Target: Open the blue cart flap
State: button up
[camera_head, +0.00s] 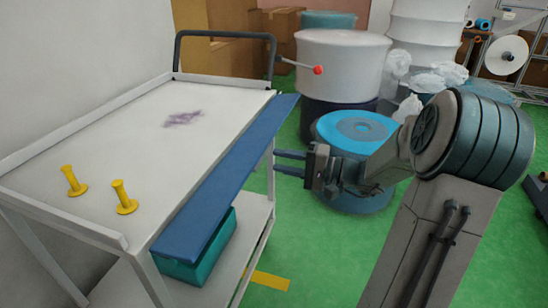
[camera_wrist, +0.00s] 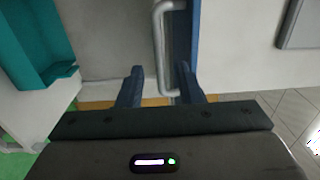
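The blue cart flap (camera_head: 228,184) is a long panel along the right side of the white cart (camera_head: 100,128), slanting down and outward from the top's edge. In the wrist view the flap shows as a narrow blue strip (camera_wrist: 194,35), with a grey bar handle (camera_wrist: 160,45) beside it. My gripper (camera_head: 277,161) is to the right of the flap near its far end, fingers pointing left toward the cart. In the wrist view my gripper (camera_wrist: 160,70) has its fingers apart, with the handle's lower end between them in the picture. Contact with the handle cannot be told.
A teal bin (camera_head: 212,254) stands on the cart's lower shelf. A blue drum (camera_head: 357,135) stands close behind my forearm.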

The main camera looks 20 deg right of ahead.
jog(key=p+v, duration=0.2)
jog(key=v, duration=0.8)
jog(key=shift+s+d, duration=0.2)
jog(key=shift+d, duration=0.15)
jog(key=shift+a, duration=0.1)
jog(key=s+a+r+n+g+h+p, duration=0.25)
jog(key=s+a+r+g+p, duration=0.2)
jog(key=a+p, duration=0.3)
jog(key=s+a+r+n+g+h+p, duration=0.1)
jog(key=s+a+r+g+h+p, duration=0.25)
jog(key=a+r+g+p, duration=0.35)
jog(key=s+r+n+t+h+p, duration=0.1)
jog(key=s+r+t+h+p, duration=0.1)
jog(key=r+p, duration=0.5)
jog(key=s+r+n+t+h+p, duration=0.1)
jog(key=s+r+n+h+p, duration=0.1)
jog(key=s+r+h+p, duration=0.3)
notch_tip(320, 180, up, 3)
jog(key=shift+s+a+f+t+h+p, duration=0.3)
jog(key=shift+a+h+p, duration=0.2)
jog(key=shift+h+p, duration=0.5)
jog(key=shift+w+a, duration=0.1)
